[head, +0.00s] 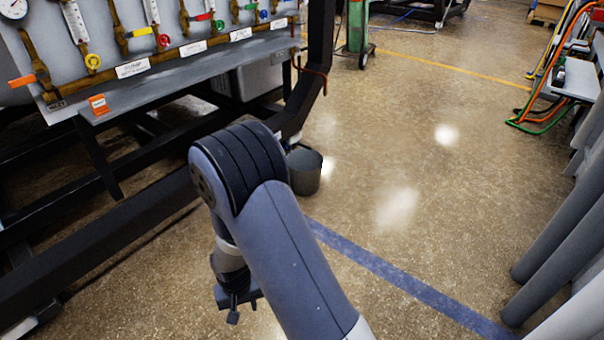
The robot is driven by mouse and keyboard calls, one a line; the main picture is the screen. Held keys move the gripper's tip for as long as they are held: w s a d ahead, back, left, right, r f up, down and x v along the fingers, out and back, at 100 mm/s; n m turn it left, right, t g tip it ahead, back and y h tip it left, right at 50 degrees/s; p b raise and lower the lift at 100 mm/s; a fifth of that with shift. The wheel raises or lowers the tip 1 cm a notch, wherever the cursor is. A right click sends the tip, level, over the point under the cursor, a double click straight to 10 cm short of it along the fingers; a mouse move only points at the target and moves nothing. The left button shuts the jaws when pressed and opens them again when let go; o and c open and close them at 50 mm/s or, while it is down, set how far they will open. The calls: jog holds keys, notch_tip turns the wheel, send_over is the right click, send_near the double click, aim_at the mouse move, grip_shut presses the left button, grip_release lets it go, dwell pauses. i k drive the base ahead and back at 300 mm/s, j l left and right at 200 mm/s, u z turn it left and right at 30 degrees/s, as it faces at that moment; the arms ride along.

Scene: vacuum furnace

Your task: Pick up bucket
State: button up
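A small dark grey bucket (306,173) stands upright on the floor beside the black frame of the furnace rig. Its left side is partly hidden behind my arm's elbow. My gripper (238,312) hangs low at the end of my folded arm, nearer to me than the bucket and to its left in the head view. It is apart from the bucket. The gripper is small and dark, partly hidden by my arm, and I cannot tell its finger opening.
A panel (150,50) with gauges and coloured valves stands on a black frame at left. A blue floor line (400,278) crosses ahead. Grey cylinders (565,235) and coloured hoses (548,100) stand at right. The middle floor is clear.

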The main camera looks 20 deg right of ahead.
aim_at(305, 165)
jog(key=i+l+u, duration=0.15)
jog(key=i+l, duration=0.2)
jog(key=i+l+u, duration=0.1)
jog(key=i+l, duration=0.2)
jog(key=l, duration=0.3)
jog(key=i+l+u, duration=0.15)
jog(key=i+l, duration=0.2)
jog(key=l, duration=0.2)
jog(key=i+l+u, duration=0.1)
jog(key=i+l, duration=0.15)
jog(key=l, duration=0.3)
jog(key=i+l+u, duration=0.15)
jog(key=l, duration=0.4)
jog(key=i+l+u, duration=0.1)
jog(key=i+l, duration=0.25)
jog(key=l, duration=0.3)
jog(key=i+l+u, duration=0.15)
jog(key=l, duration=0.45)
jog(key=i+l+u, duration=0.15)
jog(key=l, duration=0.5)
jog(key=i, duration=0.05)
